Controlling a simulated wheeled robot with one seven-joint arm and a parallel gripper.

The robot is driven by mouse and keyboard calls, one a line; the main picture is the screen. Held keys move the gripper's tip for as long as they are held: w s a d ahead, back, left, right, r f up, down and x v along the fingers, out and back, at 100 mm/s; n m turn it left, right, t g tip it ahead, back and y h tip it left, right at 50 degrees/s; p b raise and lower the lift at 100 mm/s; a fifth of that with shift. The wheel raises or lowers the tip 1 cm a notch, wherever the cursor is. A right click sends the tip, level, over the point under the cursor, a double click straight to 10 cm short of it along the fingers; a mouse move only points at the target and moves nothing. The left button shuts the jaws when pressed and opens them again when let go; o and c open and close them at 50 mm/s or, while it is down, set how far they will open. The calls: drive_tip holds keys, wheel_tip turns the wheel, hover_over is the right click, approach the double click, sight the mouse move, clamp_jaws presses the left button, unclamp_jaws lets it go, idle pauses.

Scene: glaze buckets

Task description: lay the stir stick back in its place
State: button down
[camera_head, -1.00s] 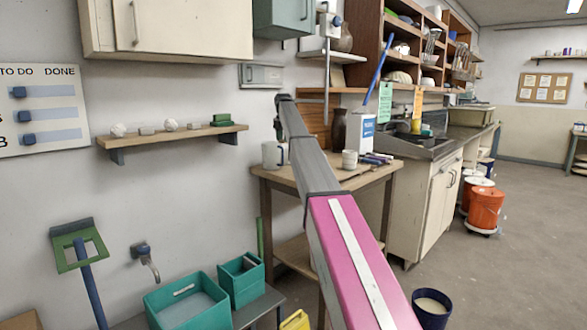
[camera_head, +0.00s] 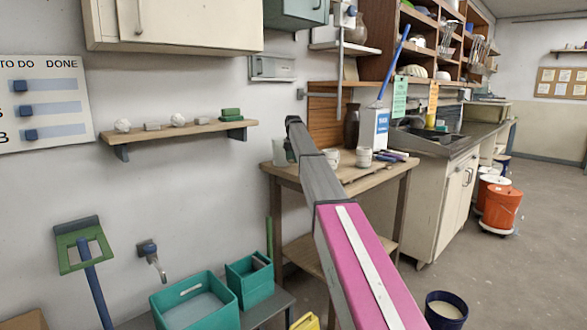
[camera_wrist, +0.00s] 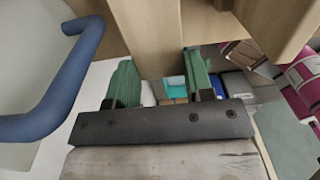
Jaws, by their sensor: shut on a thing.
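My gripper (camera_wrist: 160,85) shows in the wrist view as two green-padded fingers on a dark bar. A pale wooden flat piece stands between the fingers and runs up out of the picture; I take it as the stir stick (camera_wrist: 157,35). The fingers are shut on it, though the contact is partly hidden. In the head view my pink and grey arm reaches away over the wooden table (camera_head: 385,180). The gripper and the stick cannot be made out there.
The table holds white mugs (camera_head: 364,157) and a white container (camera_head: 374,128) with a blue stick. A wall shelf (camera_head: 180,130) is left of the arm. Teal bins (camera_head: 195,303) stand below. A blue curved tube (camera_wrist: 60,95) lies left in the wrist view. Orange bucket (camera_head: 502,209) stands right.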

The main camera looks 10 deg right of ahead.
sight(293, 172)
drive_tip(key=shift+f, duration=2.35)
drive_tip(key=c, duration=0.5)
unclamp_jaws()
wheel_tip(293, 172, up, 12)
drive_tip(key=shift+r, duration=0.1)
